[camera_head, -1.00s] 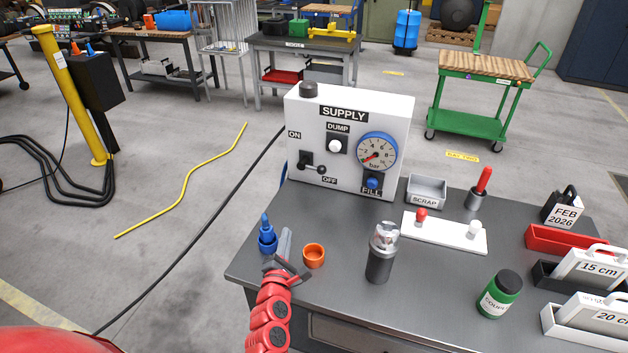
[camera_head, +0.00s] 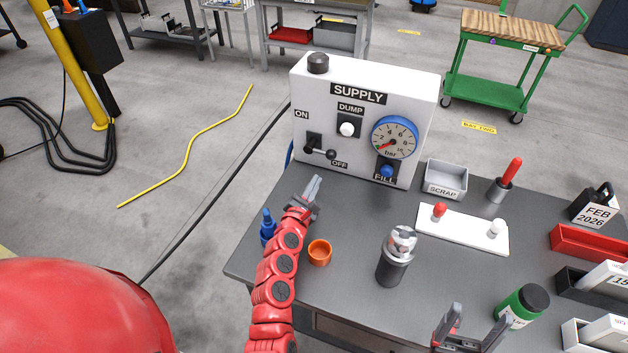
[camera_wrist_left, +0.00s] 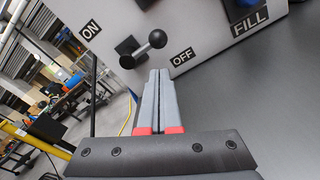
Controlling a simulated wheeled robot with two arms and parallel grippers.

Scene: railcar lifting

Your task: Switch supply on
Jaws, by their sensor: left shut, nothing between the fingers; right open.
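The white supply box (camera_head: 335,78) stands at the back left of the grey table. Its black ON/OFF lever (camera_head: 320,150) sits low on the left of its face, the knob pointing right toward the OFF label (camera_head: 339,164); the ON label (camera_head: 301,115) is up and left of it. My left gripper (camera_head: 314,182) is shut and empty, in front of and just below the lever, apart from it. In the left wrist view the lever (camera_wrist_left: 143,48) is just beyond the fingertips (camera_wrist_left: 158,74). My right gripper (camera_head: 470,325) is open and empty at the table's front edge.
A gauge (camera_head: 394,138), a white DUMP button (camera_head: 347,130) and a blue FILL knob (camera_head: 386,172) share the panel. An orange cup (camera_head: 320,252), a blue bottle (camera_head: 267,226) and a dark canister (camera_head: 392,267) stand near my left arm.

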